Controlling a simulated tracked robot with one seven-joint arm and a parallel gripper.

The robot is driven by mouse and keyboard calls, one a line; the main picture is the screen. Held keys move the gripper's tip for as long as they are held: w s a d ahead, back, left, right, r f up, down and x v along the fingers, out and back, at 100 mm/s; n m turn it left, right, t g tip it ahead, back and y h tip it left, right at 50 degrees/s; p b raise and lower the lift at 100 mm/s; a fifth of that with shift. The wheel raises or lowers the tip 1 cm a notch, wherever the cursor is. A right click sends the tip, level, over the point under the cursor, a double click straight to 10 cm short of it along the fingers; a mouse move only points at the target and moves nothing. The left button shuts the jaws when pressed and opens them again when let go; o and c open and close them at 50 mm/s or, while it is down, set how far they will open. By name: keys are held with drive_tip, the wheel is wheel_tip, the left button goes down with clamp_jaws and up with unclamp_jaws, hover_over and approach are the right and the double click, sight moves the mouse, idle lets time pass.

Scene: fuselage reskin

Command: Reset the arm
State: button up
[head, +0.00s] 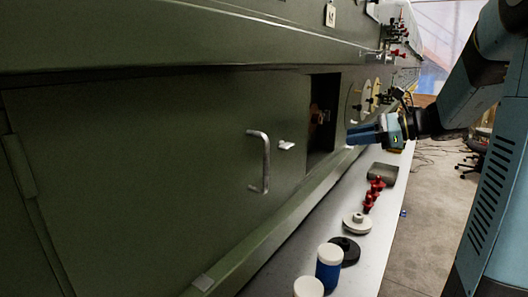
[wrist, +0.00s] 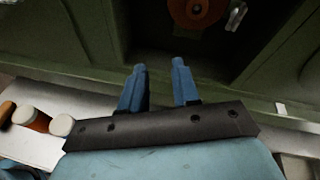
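My gripper (head: 353,137) is at the right of the head view, held out in front of the green fuselage side, close to the dark opening (head: 322,125). In the wrist view my gripper (wrist: 160,68) shows two blue fingers with a clear gap between them and nothing held. The fingers point toward the opening (wrist: 160,45), where a round orange-red part (wrist: 197,12) sits inside. My arm reaches in from the right in the head view. I cannot tell from these views whether the fingertips touch the frame.
A green panel with a metal handle (head: 264,162) is left of the opening. A narrow bench (head: 376,243) below holds a grey box (head: 382,174), red parts (head: 372,195), a white disc (head: 357,223), a black disc (head: 346,250) and a blue jar (head: 328,272). Open floor lies right.

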drive_tip(key=s+a+f+n+g+h, duration=0.2)
drive_tip(key=s+a+n+h, duration=0.15)
drive_tip(key=s, duration=0.25)
drive_tip(key=s+a+f+n+g+h, duration=0.2)
drive_tip(key=s+a+n, duration=0.25)
drive_tip(key=s, duration=0.25)
drive_tip(key=s+d+f+n+t+h, duration=0.1)
drive_tip(key=s+d+n+h, duration=0.1)
drive_tip(key=s+n, duration=0.3)
drive_tip(key=s+d+n+t+h, duration=0.2)
drive_tip(key=s+d+n+h, duration=0.1)
drive_tip(key=s+n+h, duration=0.2)
drive_tip(key=shift+s+f+n, duration=0.4)
drive_tip(key=shift+s+n, duration=0.05)
drive_tip(key=shift+n, duration=0.75)
